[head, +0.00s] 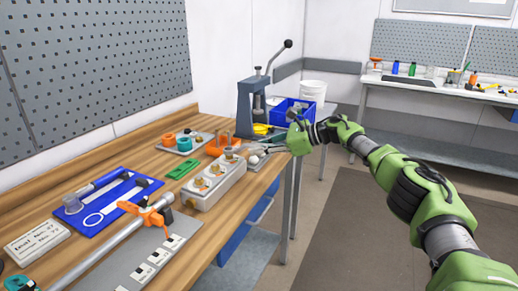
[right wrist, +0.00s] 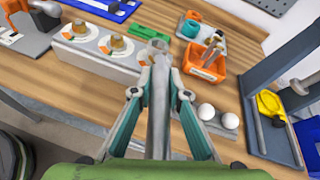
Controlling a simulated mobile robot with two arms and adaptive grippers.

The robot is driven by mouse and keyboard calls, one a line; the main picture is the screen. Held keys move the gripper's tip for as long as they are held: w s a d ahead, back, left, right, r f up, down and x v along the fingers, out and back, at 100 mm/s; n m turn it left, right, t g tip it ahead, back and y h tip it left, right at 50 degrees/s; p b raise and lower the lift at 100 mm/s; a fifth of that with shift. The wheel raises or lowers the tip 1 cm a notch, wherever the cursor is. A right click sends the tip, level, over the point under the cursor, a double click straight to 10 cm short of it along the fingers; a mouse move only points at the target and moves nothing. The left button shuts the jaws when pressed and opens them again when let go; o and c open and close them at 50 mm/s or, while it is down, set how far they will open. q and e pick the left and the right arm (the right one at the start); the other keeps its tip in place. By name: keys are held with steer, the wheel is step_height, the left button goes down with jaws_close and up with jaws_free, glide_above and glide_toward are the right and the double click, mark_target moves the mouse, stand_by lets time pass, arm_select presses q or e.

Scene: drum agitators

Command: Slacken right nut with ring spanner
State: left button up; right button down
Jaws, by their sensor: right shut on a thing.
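A grey block (head: 215,196) on the bench carries a row of white discs with brass nuts. Two nuts show clear in the right wrist view, the left one (right wrist: 78,29) and the middle one (right wrist: 116,46). My right gripper (head: 292,138) is shut on a grey metal spanner (right wrist: 158,110), held between its two teal fingers. The spanner's far end lies over the block's right end, at the right nut (head: 230,153). Whether the ring is seated around that nut I cannot tell, because the spanner covers it. My left gripper is not in view.
A blue tool board (head: 120,207) and a long shaft with an orange clamp (head: 152,216) lie at the left. An orange bin (right wrist: 205,62) and two white balls (right wrist: 206,111) are beside the spanner. A lever press (head: 245,105) stands at the bench's far end.

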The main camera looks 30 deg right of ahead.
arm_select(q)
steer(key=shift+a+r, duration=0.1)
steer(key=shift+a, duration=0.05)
arm_select(e)
steer(key=shift+r, duration=0.35)
steer(key=shift+r+p, duration=0.85)
steer(key=shift+r, duration=0.6)
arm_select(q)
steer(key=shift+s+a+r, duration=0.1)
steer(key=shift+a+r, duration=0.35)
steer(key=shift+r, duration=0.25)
